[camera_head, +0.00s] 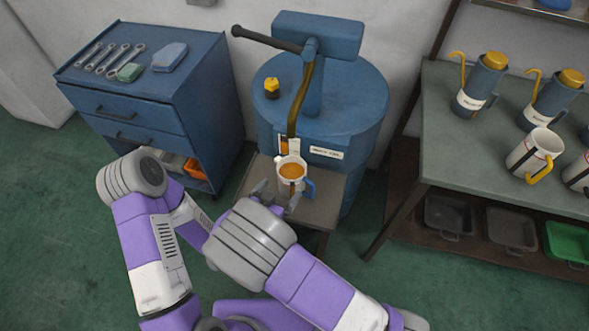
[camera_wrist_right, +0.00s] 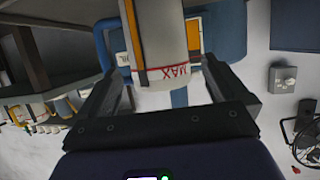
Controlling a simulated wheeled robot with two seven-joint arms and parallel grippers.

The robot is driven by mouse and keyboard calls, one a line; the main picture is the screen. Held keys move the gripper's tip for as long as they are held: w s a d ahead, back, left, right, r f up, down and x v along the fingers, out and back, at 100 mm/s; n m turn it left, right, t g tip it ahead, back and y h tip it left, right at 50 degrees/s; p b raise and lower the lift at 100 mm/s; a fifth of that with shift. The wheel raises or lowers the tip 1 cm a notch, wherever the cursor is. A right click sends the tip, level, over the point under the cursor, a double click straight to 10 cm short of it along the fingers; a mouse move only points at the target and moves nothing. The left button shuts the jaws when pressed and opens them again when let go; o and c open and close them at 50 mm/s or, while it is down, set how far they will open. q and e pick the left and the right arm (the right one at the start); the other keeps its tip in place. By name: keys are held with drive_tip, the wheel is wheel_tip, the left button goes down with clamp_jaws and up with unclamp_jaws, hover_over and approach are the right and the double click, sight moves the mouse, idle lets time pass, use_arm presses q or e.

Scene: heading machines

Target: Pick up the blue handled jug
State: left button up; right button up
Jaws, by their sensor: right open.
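The blue handled jug (camera_head: 291,181) is white with a blue handle (camera_head: 309,187) on its right and orange-brown contents. It stands upright on a small grey stand under the blue machine's spout. My right gripper (camera_head: 277,195) is open, on the near side of the jug. In the right wrist view the jug (camera_wrist_right: 163,42) shows between and beyond the two open fingers (camera_wrist_right: 163,88), with red MAX lettering and an orange stripe. Its blue handle (camera_wrist_right: 103,42) is outside the left finger there. I cannot tell whether the fingers touch it. My left gripper is not visible.
The blue machine (camera_head: 345,105) with its lever rises behind the jug. A blue drawer cabinet (camera_head: 160,100) with wrenches stands left. A green-topped table (camera_head: 440,140) on the right holds more jugs, including a yellow-handled white one (camera_head: 533,153). Trays lie on its lower shelf.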

sight(286, 186)
drive_tip(key=shift+w+d+f, duration=0.25)
drive_tip(key=shift+w+f, duration=0.05)
drive_tip(key=shift+w, duration=0.2)
drive_tip(key=shift+w+d+f+b, duration=0.2)
drive_tip(key=shift+w+d+b, duration=0.1)
drive_tip(key=shift+b, duration=0.1)
drive_tip(key=b+x, duration=0.1)
drive_tip(key=x, duration=0.3)
drive_tip(key=shift+w+d+f+b, duration=0.15)
drive_tip(key=shift+f+b, duration=0.05)
drive_tip(key=shift+b, duration=0.15)
drive_tip(key=shift+w, duration=0.1)
drive_tip(key=shift+r, duration=0.1)
drive_tip(key=shift+c, duration=0.3)
